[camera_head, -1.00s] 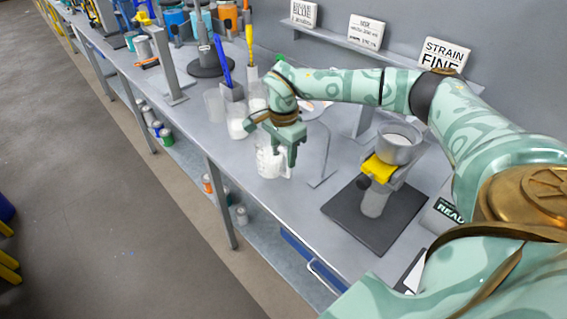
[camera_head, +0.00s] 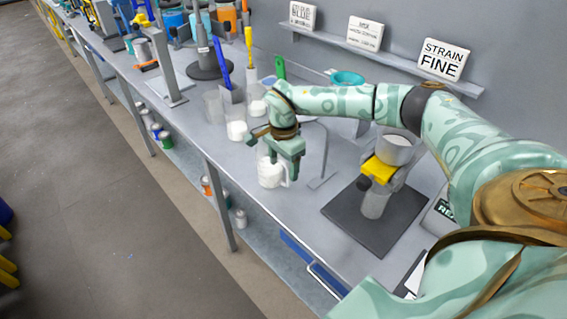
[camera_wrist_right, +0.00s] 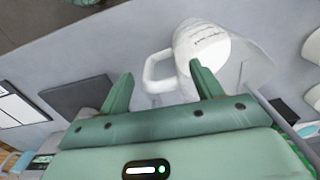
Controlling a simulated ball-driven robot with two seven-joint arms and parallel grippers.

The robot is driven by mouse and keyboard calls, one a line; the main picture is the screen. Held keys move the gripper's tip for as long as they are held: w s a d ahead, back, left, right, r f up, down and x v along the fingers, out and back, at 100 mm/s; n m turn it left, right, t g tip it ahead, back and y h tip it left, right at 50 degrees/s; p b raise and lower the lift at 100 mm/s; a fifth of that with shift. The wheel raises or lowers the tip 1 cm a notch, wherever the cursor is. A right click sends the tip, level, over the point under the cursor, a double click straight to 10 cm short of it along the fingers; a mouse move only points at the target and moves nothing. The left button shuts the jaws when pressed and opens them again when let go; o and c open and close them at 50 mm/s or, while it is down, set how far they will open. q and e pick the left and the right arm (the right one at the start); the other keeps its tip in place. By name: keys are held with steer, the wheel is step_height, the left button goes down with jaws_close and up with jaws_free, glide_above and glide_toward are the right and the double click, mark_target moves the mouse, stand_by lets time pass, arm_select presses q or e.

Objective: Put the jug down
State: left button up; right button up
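The jug (camera_head: 269,174) is a small pale measuring jug with white contents. It appears upright on the grey bench near its front edge. In the right wrist view the jug (camera_wrist_right: 205,42) has dark markings and a looped handle toward the gripper. My right gripper (camera_head: 283,160) is just above and beside the jug, pointing down. In the wrist view the fingers of the right gripper (camera_wrist_right: 160,70) are spread apart. The handle shows in the gap between them, with space beside it, and the right fingertip overlaps the jug's body. My left gripper is not in view.
A strainer stand with a metal cup (camera_head: 394,149) and yellow clamp stands on a dark base (camera_head: 375,220) to the right. A thin wire stand (camera_head: 324,165) is close behind the jug. Clear cups (camera_head: 237,130) stand to the left. The bench front is clear.

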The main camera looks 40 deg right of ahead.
step_height(320, 180, up, 12)
steer(key=p, duration=0.2)
steer(key=shift+r, duration=0.2)
